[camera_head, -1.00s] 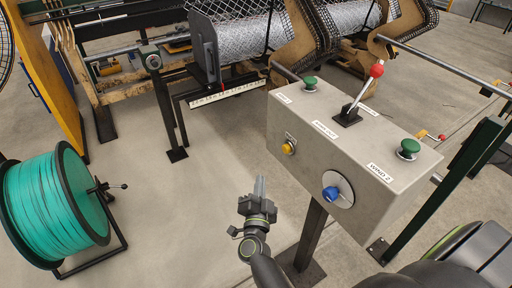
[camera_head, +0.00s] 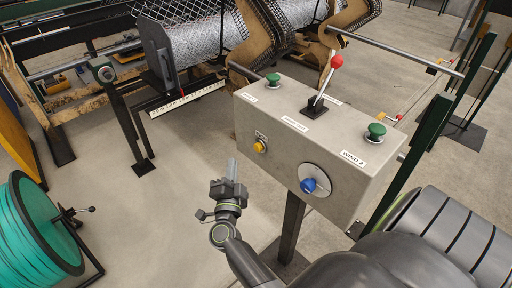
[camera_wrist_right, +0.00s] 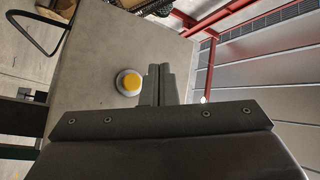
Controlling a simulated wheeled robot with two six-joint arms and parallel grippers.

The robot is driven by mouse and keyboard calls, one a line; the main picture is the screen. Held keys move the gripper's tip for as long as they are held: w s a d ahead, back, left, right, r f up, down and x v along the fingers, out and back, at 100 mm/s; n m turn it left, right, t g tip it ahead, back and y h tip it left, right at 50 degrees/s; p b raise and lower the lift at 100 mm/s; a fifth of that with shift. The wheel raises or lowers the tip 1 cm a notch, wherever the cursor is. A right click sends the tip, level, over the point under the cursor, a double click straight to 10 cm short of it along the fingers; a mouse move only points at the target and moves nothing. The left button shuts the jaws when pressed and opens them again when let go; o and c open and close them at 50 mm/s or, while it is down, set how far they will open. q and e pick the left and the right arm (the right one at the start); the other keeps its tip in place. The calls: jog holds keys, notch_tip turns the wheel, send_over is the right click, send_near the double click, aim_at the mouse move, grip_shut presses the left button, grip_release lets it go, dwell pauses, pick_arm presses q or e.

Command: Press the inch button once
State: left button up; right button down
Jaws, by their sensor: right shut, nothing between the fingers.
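The grey control box (camera_head: 215,0) is not at the top edge; its body (camera_head: 335,150) stands on a post right of centre in the head view. A small yellow button (camera_head: 259,146) is on its front face, under a label too small to read. The yellow button also shows in the right wrist view (camera_wrist_right: 130,82), left of the fingertips. My right gripper (camera_head: 232,170) is shut and empty, apart from the box, below and left of the yellow button. Its closed fingers (camera_wrist_right: 159,82) point toward the box in the wrist view. My left gripper is out of view.
A blue knob (camera_head: 309,186) sits on the same face. Green buttons (camera_head: 273,75) and a red-knobbed lever (camera_head: 336,63) stand on top. A teal spool (camera_head: 35,235) is at the left. Open floor lies between.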

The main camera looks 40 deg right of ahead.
aim_at(258, 147)
jog(key=d+p, duration=0.1)
jog(key=d, duration=0.5)
jog(key=shift+w, duration=0.2)
jog(key=shift+d, duration=0.15)
dwell(1.7)
jog(key=shift+d+p, duration=0.35)
jog(key=shift+d, duration=0.4)
dwell(0.7)
jog(key=shift+a, duration=0.1)
jog(key=shift+a+p, duration=0.3)
jog(key=shift+a, duration=0.45)
